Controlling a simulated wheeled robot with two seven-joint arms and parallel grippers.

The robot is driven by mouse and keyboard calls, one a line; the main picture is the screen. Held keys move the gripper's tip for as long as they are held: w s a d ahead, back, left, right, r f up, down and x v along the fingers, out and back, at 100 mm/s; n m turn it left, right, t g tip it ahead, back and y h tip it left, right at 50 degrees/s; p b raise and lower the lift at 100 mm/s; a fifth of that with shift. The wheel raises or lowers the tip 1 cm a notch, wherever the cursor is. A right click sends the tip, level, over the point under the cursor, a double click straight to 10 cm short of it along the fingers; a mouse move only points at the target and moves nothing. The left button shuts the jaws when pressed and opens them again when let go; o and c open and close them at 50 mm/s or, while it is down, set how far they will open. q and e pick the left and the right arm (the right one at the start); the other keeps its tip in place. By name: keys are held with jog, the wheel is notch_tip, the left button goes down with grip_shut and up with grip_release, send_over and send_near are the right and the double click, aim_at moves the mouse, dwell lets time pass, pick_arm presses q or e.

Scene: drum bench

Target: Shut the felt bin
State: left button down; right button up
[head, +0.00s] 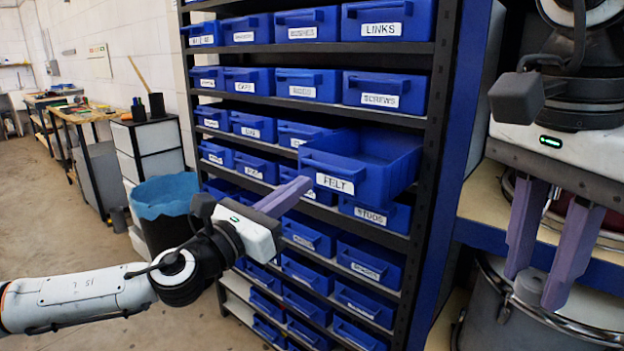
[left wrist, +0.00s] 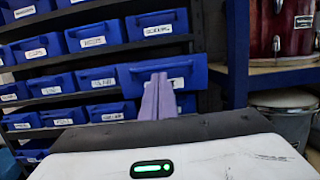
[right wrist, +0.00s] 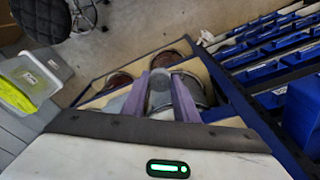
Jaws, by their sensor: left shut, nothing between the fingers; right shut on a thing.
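The felt bin (head: 335,182) is a blue drawer with a white FELT label. It sticks well out of its shelf row, its empty inside showing. Its front also shows in the left wrist view (left wrist: 120,76). My left gripper (head: 303,185) is shut and empty, its purple fingers pointing at the lower left of the bin's front; they look at or very near it, and I cannot tell if they touch. My right gripper (head: 536,290) is at the far right, away from the bin, shut on a small grey thing (head: 529,287) whose shape is unclear.
The dark rack (head: 445,90) holds rows of labelled blue bins, including screws (head: 385,93) above and studs (head: 375,214) below. Drums (head: 590,322) stand on shelves at right, under my right gripper. A blue-lined waste bin (head: 165,200) and benches are at left, with open floor.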

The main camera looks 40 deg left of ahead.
pick_arm(q)
jog(key=shift+p+x, duration=0.5)
jog(key=shift+x, duration=1.05)
pick_arm(e)
jog(key=shift+r, duration=0.5)
pick_arm(q)
jog(key=shift+x, duration=0.75)
pick_arm(e)
jog(key=shift+r, duration=0.25)
pick_arm(q)
jog(key=shift+p, duration=0.3)
